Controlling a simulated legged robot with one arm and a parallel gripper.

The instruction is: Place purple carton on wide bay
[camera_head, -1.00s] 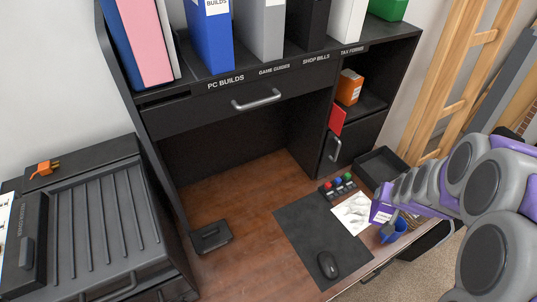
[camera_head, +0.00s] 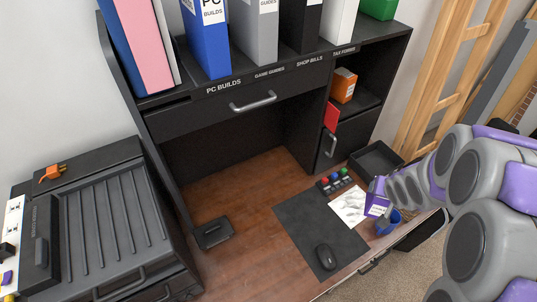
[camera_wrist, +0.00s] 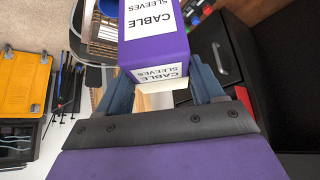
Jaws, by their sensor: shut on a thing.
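The purple carton (camera_head: 375,198) has a white label and is held above the right side of the desk, beside the blue cup. In the wrist view the carton (camera_wrist: 185,45) reads "CABLE SLEEVES", and my gripper (camera_wrist: 160,78) is shut on it with one blue-grey finger on each side. In the head view my arm comes in from the right and mostly hides the gripper. The wide bay (camera_head: 225,150) appears to be the open dark space under the long drawer, left of the narrower shelf column. Its desk-level floor looks empty.
An orange box (camera_head: 344,85) and a red item (camera_head: 331,117) are in the right shelf column. A black tray (camera_head: 376,160), paper (camera_head: 347,206), blue cup (camera_head: 388,222), dark mat (camera_head: 305,225) and mouse (camera_head: 326,257) occupy the desk. Binders stand on top.

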